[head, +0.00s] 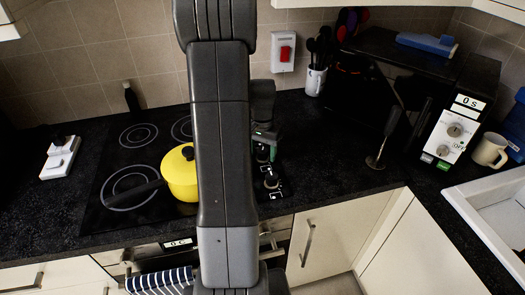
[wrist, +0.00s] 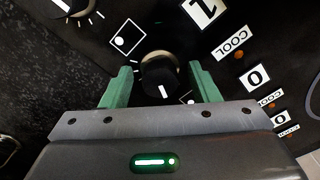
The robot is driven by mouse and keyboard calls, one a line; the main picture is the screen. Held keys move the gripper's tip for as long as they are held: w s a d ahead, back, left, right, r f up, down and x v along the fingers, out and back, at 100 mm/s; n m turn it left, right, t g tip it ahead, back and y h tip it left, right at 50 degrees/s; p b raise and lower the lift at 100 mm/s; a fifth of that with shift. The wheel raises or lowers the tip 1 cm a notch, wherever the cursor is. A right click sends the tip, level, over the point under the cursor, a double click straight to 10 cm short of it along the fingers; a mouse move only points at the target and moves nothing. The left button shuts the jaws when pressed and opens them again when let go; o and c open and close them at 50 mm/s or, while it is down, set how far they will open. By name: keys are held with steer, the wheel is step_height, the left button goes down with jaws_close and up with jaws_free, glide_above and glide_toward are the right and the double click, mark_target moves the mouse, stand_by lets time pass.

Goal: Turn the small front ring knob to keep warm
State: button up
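In the wrist view a round black knob (wrist: 158,75) with a pale rim sits between the two green fingers of my gripper (wrist: 160,68). The fingers are open, with a small gap on each side of the knob. Its white pointer line points toward the bottom of the picture. White tick marks and a square symbol with a dot (wrist: 127,37) are printed beside it. In the head view my gripper (head: 264,138) is over the right side of the hob (head: 107,222), partly hidden by my arm. A dark knob (head: 271,180) shows just nearer than it.
Another knob (wrist: 72,6) is at the wrist view's top left. Small displays (wrist: 254,77) and COOL labels (wrist: 231,42) are at right. A yellow pan (head: 180,176) stands on the hob, partly behind my arm. Clear counter (head: 330,150) lies right of the hob.

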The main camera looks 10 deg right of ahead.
mark_target(262, 150)
step_height(262, 150, up, 14)
steer(key=b, duration=0.1)
stand_by(0.5)
steer(key=shift+f, duration=0.1)
step_height(262, 150, down, 14)
steer(key=shift+r+p, duration=0.1)
steer(key=shift+p, duration=0.4)
stand_by(0.3)
